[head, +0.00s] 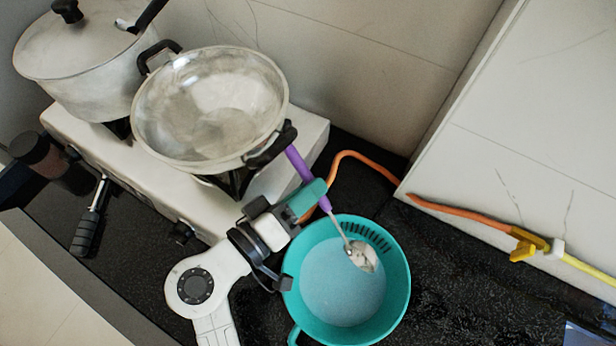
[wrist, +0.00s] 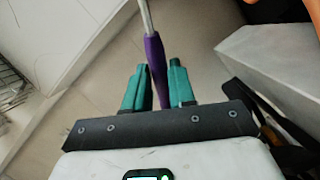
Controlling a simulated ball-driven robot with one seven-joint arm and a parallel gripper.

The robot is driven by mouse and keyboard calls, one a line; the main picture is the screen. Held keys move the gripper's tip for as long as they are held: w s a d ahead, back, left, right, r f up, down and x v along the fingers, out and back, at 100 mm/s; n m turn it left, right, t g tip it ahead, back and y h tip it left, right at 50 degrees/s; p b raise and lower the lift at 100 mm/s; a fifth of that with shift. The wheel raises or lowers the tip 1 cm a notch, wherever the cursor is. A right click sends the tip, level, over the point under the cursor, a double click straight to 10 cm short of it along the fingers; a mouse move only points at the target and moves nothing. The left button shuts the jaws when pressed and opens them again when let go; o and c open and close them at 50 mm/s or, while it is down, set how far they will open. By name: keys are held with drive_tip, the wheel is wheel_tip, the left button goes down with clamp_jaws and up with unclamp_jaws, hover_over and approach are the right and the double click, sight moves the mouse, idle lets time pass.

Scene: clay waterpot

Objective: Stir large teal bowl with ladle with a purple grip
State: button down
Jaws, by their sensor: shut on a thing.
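The large teal bowl (head: 398,300) stands on the dark counter, with slots in its far wall and a handle at lower left. The ladle has a purple grip (head: 298,163), a thin metal stem and a metal head (head: 362,257). Its head is over or inside the bowl, near the far right wall; contact with the bottom cannot be told. My gripper (head: 314,196), with teal fingers, is shut on the purple grip, above the bowl's far left rim. In the wrist view the grip (wrist: 156,60) stands between the fingers of my gripper (wrist: 157,72).
A white stove (head: 95,150) at left carries a glass-like pan (head: 210,110) and a lidded pot (head: 95,85). An orange hose (head: 370,157) runs behind the bowl to a yellow valve (head: 525,245). A white wall block (head: 530,130) stands at right. Dark counter (head: 450,290) is clear right of the bowl.

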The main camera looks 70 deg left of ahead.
drive_tip(key=shift+r+p, duration=0.1)
drive_tip(key=shift+p, duration=0.3)
drive_tip(key=shift+s+d+f+b, duration=0.15)
drive_tip(key=shift+f+b, duration=0.1)
drive_tip(key=shift+b, duration=0.2)
drive_tip(key=shift+s+d+f+t+y+b, duration=0.15)
drive_tip(key=shift+s+t+b, duration=0.25)
drive_tip(key=shift+b, duration=0.6)
drive_tip(key=shift+s+d+t+y+b, duration=0.25)
drive_tip(key=shift+t+b, duration=0.2)
drive_tip(key=shift+b, duration=0.55)
drive_tip(key=shift+s+d+f+t+y+b, duration=0.15)
drive_tip(key=shift+s+t+b, duration=0.3)
drive_tip(key=shift+b, duration=0.55)
drive_tip(key=shift+s+r+b, duration=0.15)
drive_tip(key=shift+r+b, duration=0.05)
drive_tip(key=shift+b, duration=0.15)
drive_tip(key=shift+r, duration=0.1)
drive_tip(key=shift+d+r+p, duration=0.1)
drive_tip(key=shift+r+p, duration=0.15)
drive_tip(key=shift+p, duration=1)
